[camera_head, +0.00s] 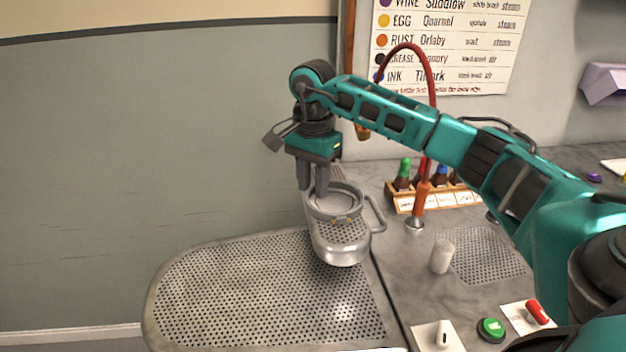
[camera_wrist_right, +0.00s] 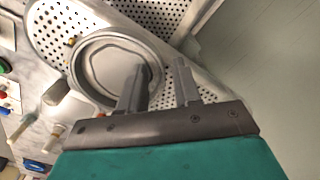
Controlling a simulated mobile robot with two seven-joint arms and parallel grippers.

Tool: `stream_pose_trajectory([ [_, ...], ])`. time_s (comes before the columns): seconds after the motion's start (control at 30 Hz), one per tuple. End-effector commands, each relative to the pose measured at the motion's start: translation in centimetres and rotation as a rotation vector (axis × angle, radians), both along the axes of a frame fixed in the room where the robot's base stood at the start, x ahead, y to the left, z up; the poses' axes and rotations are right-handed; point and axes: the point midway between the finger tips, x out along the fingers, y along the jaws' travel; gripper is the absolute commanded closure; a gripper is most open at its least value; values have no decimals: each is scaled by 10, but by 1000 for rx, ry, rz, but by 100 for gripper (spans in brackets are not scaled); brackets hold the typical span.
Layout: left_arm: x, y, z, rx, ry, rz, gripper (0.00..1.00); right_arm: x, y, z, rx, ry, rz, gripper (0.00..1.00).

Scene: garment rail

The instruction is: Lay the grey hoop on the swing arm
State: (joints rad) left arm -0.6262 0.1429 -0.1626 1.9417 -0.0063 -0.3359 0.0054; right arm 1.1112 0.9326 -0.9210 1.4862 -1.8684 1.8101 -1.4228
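The grey hoop (camera_head: 336,216) lies on the swing arm (camera_head: 340,252), a narrow perforated metal board above the larger perforated table. In the right wrist view the hoop (camera_wrist_right: 110,35) looks flat against the swing arm (camera_wrist_right: 48,30). My right gripper (camera_head: 313,185) is at the hoop's left side in the head view, fingers pointing down. In the right wrist view its fingers (camera_wrist_right: 158,85) are apart, with a gap between them; one overlaps the hoop's inside and the other is outside the rim. Contact with the rim cannot be told. My left gripper is out of view.
The large perforated board (camera_head: 250,295) is bare. Right of the swing arm stand a red hose on an orange-handled fitting (camera_head: 421,198), a white cylinder (camera_head: 442,256) and a wooden rack of bottles (camera_head: 405,200). A green button (camera_head: 491,329) and a red switch (camera_head: 538,312) are in front.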

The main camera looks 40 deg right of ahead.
Motion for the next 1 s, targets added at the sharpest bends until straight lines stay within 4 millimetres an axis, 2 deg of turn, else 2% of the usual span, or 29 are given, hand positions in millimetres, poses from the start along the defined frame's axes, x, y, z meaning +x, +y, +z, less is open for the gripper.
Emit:
stream_pose_trajectory([
  [0.17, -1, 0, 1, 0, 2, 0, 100, 0, 0, 6, 1, -2, 0, 67],
  [0.27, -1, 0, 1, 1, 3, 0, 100, 1, 0, 19, 0, -4, 0, 67],
  [0.7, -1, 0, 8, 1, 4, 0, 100, 1, 0, 109, 0, -3, -1, 67],
  [0.83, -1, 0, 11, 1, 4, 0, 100, 1, 0, 120, -1, -1, 0, 67],
  [1.0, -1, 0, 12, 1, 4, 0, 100, 0, 0, 123, 0, 0, -1, 67],
])
